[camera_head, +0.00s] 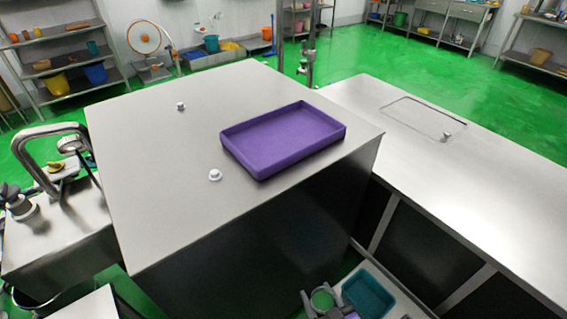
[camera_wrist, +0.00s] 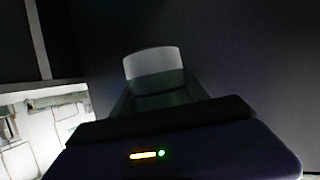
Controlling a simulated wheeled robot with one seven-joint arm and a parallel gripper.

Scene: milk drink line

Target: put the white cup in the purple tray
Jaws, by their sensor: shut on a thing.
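The purple tray (camera_head: 284,138) lies flat on the steel counter in the head view; its inside looks empty. My gripper (camera_head: 325,305) is low at the bottom edge of that view, in front of the counter and below its top. It is shut on the white cup (camera_head: 322,299), whose round rim shows with a greenish inside. In the wrist view the pale cup (camera_wrist: 153,62) stands out beyond the dark gripper body (camera_wrist: 165,115), its lower part shaded. The fingertips are mostly hidden. The cup and the tray are well apart.
Two small white knobs (camera_head: 215,175) (camera_head: 180,106) stick up from the counter (camera_head: 150,160) left of the tray. A second steel counter (camera_head: 470,180) is at the right. A teal bin (camera_head: 368,293) sits beside my gripper. A curved metal tap (camera_head: 50,150) stands at left.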

